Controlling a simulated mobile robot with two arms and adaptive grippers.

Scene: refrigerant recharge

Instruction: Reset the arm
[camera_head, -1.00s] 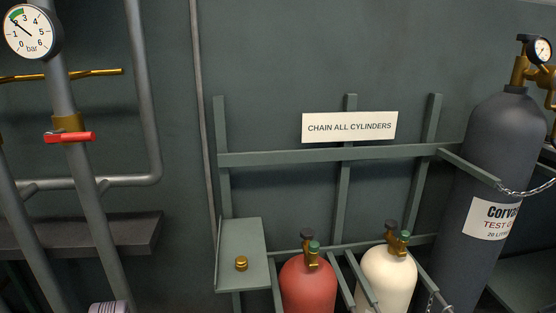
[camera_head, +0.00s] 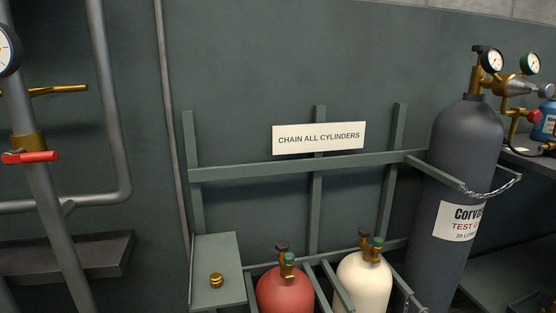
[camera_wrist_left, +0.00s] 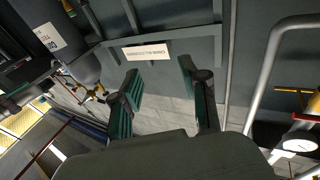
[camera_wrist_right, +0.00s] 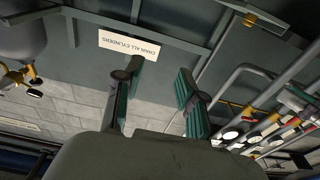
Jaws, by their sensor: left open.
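Neither of my arms shows in the head view. In the left wrist view my left gripper (camera_wrist_left: 158,75) is open, its two green-padded fingers apart with nothing between them. In the right wrist view my right gripper (camera_wrist_right: 158,70) is also open and empty, with fingers spread. Both wrist views look upside down at the wall. The sign "CHAIN ALL CYLINDERS" (camera_head: 319,138) hangs on the rack; it also shows beyond the fingers in the left wrist view (camera_wrist_left: 145,50) and right wrist view (camera_wrist_right: 129,46). Neither gripper touches anything visible.
A red cylinder (camera_head: 285,292) and a cream cylinder (camera_head: 363,285) stand in the rack. A tall grey cylinder (camera_head: 455,150) with gauges is chained at right. A brass fitting (camera_head: 216,281) sits on a small shelf (camera_head: 230,255). Pipes with a red-handled valve (camera_head: 30,157) stand at left.

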